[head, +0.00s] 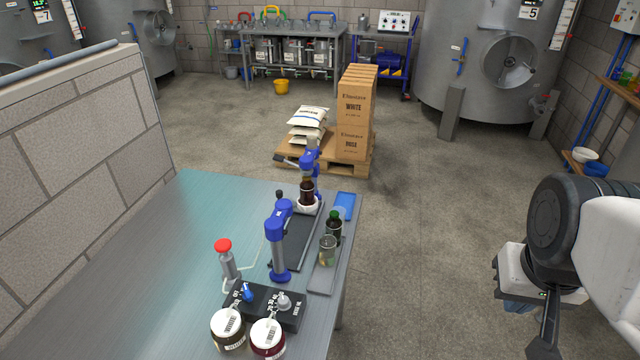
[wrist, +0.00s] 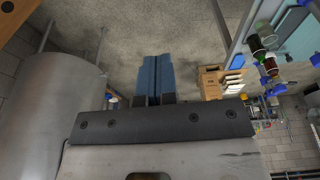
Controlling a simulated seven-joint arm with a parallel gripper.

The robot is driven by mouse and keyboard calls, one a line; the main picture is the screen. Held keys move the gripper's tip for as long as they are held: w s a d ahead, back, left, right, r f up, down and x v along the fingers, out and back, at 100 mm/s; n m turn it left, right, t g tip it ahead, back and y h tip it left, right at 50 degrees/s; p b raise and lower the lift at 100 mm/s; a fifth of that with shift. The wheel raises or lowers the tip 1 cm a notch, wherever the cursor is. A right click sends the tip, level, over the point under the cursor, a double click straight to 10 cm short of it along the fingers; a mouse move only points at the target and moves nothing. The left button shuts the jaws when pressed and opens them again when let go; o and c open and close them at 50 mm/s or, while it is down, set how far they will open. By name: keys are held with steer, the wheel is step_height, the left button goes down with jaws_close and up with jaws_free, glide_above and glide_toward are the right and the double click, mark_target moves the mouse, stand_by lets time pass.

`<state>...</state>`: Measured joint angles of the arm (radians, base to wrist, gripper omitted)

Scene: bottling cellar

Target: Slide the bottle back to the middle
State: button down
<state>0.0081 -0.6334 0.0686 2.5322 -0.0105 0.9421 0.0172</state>
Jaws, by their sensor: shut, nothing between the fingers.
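A brown bottle (head: 307,192) stands upright on a white round rest at the far end of a dark track (head: 292,246), under a blue and grey head. A dark green bottle (head: 334,228) stands to its right on a grey strip. Which of them the task means, I cannot tell. Bottles also show small at the upper right of the wrist view, a green one (wrist: 256,46) among them. My gripper (wrist: 157,62) is shut and empty, its blue fingers together over bare floor. In the head view my arm is at the lower right, clear of the table.
On the steel table (head: 160,265) are a clear glass jar (head: 328,251), a blue clamp post (head: 278,248), a red-topped device (head: 224,248), a black control box (head: 262,302) and two lidded jars. A block wall bounds the left. Open floor lies between table and arm.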

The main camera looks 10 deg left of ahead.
steer(key=c, duration=1.8)
jaws_free()
steer(key=shift+c, duration=0.2)
